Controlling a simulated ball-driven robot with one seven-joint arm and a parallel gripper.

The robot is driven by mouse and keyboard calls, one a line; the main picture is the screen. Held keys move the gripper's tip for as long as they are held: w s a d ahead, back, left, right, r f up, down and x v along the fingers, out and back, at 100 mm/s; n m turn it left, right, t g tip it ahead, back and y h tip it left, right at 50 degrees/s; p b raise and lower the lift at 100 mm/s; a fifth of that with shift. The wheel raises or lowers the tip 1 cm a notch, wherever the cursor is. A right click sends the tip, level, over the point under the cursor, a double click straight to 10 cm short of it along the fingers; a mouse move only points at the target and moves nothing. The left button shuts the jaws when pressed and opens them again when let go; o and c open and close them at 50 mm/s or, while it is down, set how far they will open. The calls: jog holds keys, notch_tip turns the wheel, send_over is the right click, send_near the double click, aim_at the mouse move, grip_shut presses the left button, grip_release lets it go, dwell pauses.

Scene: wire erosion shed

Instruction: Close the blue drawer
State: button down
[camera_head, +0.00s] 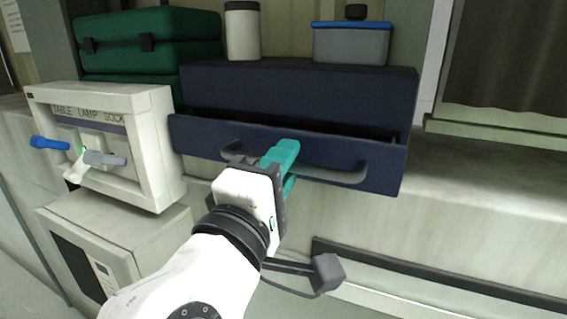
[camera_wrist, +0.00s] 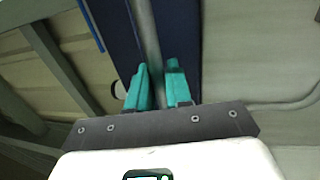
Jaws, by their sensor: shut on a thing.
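The blue drawer (camera_head: 388,168) is partly open in the head view, its dark navy front standing out from the cabinet (camera_head: 300,90) with a dark gap along the top. A grey bar handle (camera_head: 340,174) runs across its front. My gripper (camera_head: 285,158), with teal fingers, is at the left-middle of the handle and shut on it. In the wrist view the fingers (camera_wrist: 158,82) sit either side of the grey handle bar (camera_wrist: 147,32), with the navy drawer front (camera_wrist: 180,35) behind. The drawer's inside is mostly hidden.
A white jar (camera_head: 242,35) and a grey box with a blue lid (camera_head: 350,45) stand on the cabinet. Green cases (camera_head: 165,45) stand behind left. A cream switch box (camera_head: 150,140) is close left of the drawer. The bench (camera_head: 480,170) to the right is clear.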

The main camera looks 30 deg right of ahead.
jog(key=x, duration=0.4)
jog(key=shift+w+d+f, duration=0.15)
jog(key=shift+d+f, duration=0.05)
jog(key=shift+f, duration=0.25)
jog(key=c, duration=1.2)
grip_release()
jog(key=b+v, duration=0.1)
jog(key=v, duration=0.9)
jog(key=shift+s+a+b, duration=0.25)
jog(key=shift+a+b, duration=0.05)
jog(key=shift+b, duration=0.05)
jog(key=shift+f, duration=0.1)
